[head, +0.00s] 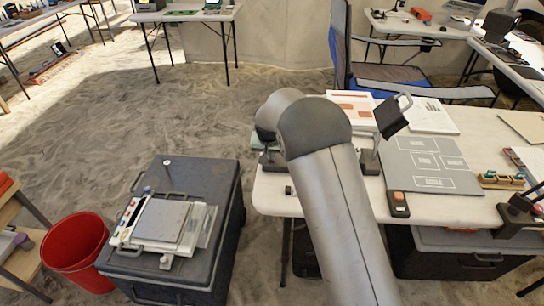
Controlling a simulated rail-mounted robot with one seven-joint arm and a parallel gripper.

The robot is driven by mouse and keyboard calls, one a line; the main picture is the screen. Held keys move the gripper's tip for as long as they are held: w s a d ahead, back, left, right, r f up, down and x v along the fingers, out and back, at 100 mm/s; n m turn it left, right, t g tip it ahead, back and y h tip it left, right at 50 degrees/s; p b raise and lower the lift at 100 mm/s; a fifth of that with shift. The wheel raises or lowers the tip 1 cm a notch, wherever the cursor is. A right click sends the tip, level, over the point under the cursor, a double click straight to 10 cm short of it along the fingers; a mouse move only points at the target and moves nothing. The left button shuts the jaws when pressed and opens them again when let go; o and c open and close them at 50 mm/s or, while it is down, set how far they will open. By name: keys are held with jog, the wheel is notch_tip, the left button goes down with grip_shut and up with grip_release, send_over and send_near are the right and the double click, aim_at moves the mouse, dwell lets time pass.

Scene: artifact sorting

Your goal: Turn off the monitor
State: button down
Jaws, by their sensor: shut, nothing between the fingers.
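A dark, tilted, screen-like panel (391,117) with a grey handle stands on the right worktable, just right of my arm. I cannot tell whether it is the monitor or whether it is lit. A dark foot (370,160) stands below it. A black box with an orange-red button (397,203) lies near the table's front edge. Another screen, partly cut off, shows at the top right edge (468,4). My arm crosses the middle of the view and hides part of the table. My gripper is not visible.
The right worktable (290,197) carries a grey marked mat (432,165), papers and small tools. A blue-grey chair (385,75) stands behind it. At left are a dark case (222,180) with a scale-like device (165,222) on top and a red bin (75,250). Sandy floor between is open.

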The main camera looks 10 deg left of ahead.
jog(key=shift+w+r, duration=0.2)
jog(key=shift+w, duration=0.25)
jog(key=shift+r+p, duration=0.4)
jog(key=shift+r, duration=0.15)
jog(key=v, duration=0.1)
jog(key=p+v, duration=0.1)
jog(key=v, duration=0.1)
jog(key=shift+w+r+p, duration=0.25)
jog(key=shift+r+p, duration=0.05)
jog(key=s+r+b, duration=0.1)
jog(key=s+r, duration=0.4)
jog(key=r, duration=0.3)
jog(key=shift+s+b, duration=0.15)
jog(key=shift+b, duration=0.15)
